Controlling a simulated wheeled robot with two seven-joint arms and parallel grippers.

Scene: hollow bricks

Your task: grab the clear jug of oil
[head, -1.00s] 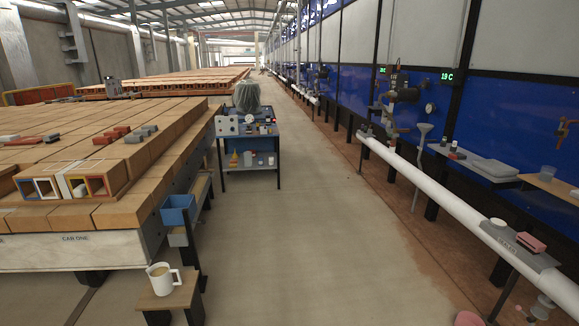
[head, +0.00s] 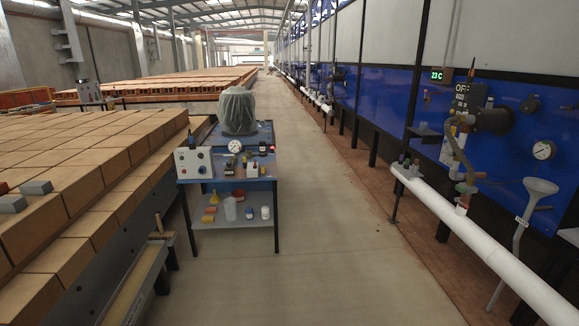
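A pale, see-through container (head: 230,209), which looks like the clear jug, stands upright on the lower shelf of a blue-topped cart (head: 262,186) ahead, left of centre. Its contents are too small to make out. Small yellow items (head: 209,215) sit to its left, and a red item (head: 239,195) lies behind it. Two small white tubs (head: 250,212) stand to its right. Neither of my grippers is in view.
A covered round object (head: 237,110), a gauge and small boxes stand on the cart top. Brick stacks (head: 95,165) line the left. A white pipe (head: 480,238) and blue panels line the right. The floor aisle (head: 330,210) between is clear.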

